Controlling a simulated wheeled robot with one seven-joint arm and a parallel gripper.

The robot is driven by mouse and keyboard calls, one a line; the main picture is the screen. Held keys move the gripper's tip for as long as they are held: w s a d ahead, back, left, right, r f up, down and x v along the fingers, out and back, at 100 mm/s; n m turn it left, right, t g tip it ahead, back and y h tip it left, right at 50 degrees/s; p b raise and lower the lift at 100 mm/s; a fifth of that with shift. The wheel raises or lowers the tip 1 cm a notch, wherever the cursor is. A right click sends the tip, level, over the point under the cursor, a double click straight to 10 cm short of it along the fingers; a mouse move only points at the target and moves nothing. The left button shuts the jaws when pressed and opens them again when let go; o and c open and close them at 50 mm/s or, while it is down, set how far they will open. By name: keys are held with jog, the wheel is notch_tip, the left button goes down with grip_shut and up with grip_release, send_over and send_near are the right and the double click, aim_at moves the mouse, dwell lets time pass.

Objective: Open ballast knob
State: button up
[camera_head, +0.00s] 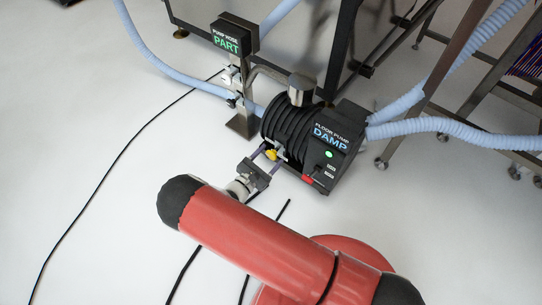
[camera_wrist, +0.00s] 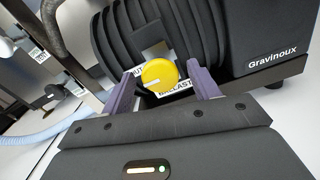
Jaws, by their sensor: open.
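The ballast knob is a round yellow knob with a white pointer mark. In the wrist view the knob (camera_wrist: 159,75) sits on the side of the black ribbed pump, above a white label reading BALLAST that is partly hidden. The floor pump (camera_head: 318,150) stands on the floor in the head view, with a sign reading DAMP and a lit green light; the knob (camera_head: 271,154) shows small on its near side. My gripper (camera_wrist: 163,88) is open, its two purple fingers on either side of the knob. I cannot tell whether they touch it. It also shows in the head view (camera_head: 266,160).
A post with a PART sign (camera_head: 227,42) stands behind the pump on the left. Pale blue hoses (camera_head: 450,128) run off to the right, near metal frames on casters. Black cables (camera_head: 110,165) lie on the white floor. The floor at left is mostly clear.

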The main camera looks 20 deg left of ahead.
jog(key=shift+w+d, duration=0.2)
jog(key=shift+w, duration=0.3)
jog(key=shift+c, duration=0.3)
jog(key=c, duration=0.9)
